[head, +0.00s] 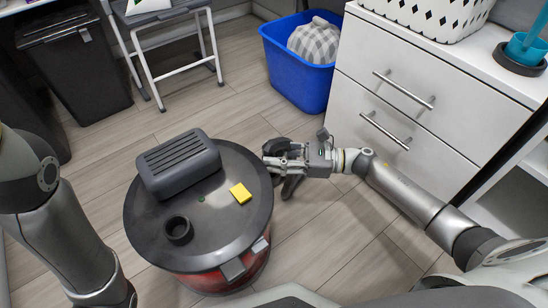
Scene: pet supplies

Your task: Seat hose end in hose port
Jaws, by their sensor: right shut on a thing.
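A round canister vacuum (235,177) with a dark lid and a red body stands on the floor. A short black open ring (179,230) rises from the front left of its lid and looks like the hose port; nothing is in it. My right gripper (275,163) is beside the canister's right rim, at about lid height or lower. It is shut on a dark thing, mostly hidden by the fingers; I cannot tell for sure that it is the hose end. No length of hose shows. My left arm comes in at the left, and its gripper is out of view.
A grey ribbed housing (178,163) and a yellow block (240,193) are on the lid. A white drawer cabinet (420,80) is at the right, a black bin (75,70) at the back left. Floor between is clear.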

